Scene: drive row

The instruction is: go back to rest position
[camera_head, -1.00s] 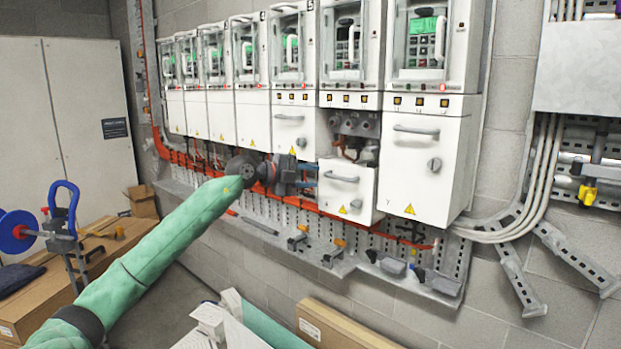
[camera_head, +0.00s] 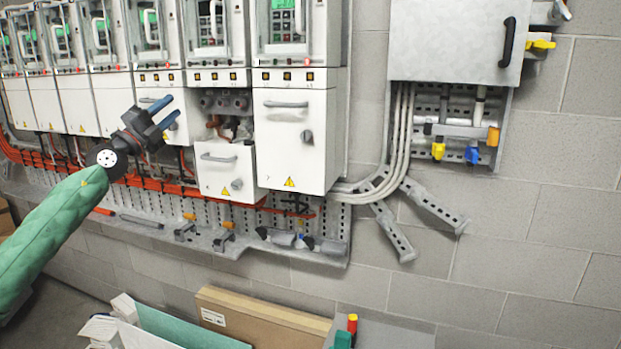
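My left gripper (camera_head: 163,112) is at the end of the green-sleeved arm that comes in from the left. Its two dark blue fingers point up and to the right and stand apart, with nothing between them. In the picture it overlaps the lower front of the white drive cabinets; whether it touches them I cannot tell. One drive cabinet (camera_head: 228,168) has its lower cover dropped down, with dark terminals (camera_head: 226,103) showing above it. My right gripper is not in view.
A row of white drives runs along the wall above a perforated metal shelf (camera_head: 325,240) with small clamps. A grey box (camera_head: 455,40) and bundled conduits (camera_head: 398,130) are at right. Cardboard boxes (camera_head: 262,318) lie below. The block wall at lower right is bare.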

